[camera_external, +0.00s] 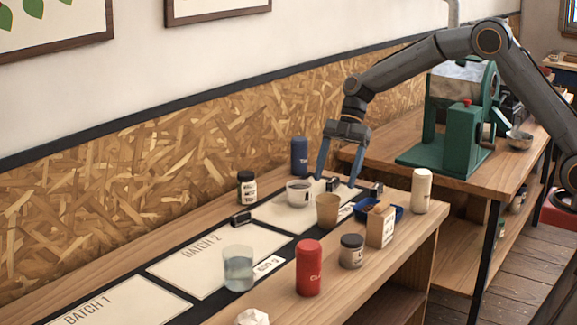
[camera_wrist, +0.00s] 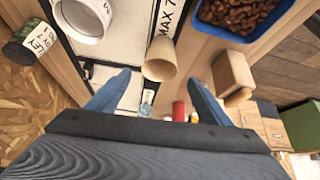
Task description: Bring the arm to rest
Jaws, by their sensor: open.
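My gripper (camera_external: 338,180) reaches down from the arched arm over the far part of the wooden counter (camera_external: 418,235), above the far pale mat. Its two blue fingers are spread apart with nothing between them. In the wrist view the open fingers (camera_wrist: 158,80) point out over the counter. A tan cup (camera_external: 327,211) stands close in front of the gripper; it also shows in the wrist view (camera_wrist: 160,62), beyond the fingertips. A white cup (camera_external: 299,193) stands just left of the gripper. I cannot tell the exact height of the fingertips above the counter.
A blue can (camera_external: 299,157), dark jar (camera_external: 247,189), blue tray of beans (camera_wrist: 239,29), small box (camera_external: 381,226), white bottle (camera_external: 421,190), grey-lidded jar (camera_external: 352,251), red can (camera_external: 308,268) and water glass (camera_external: 238,268) crowd around. A green roaster (camera_external: 460,125) stands beneath my arm, on another table.

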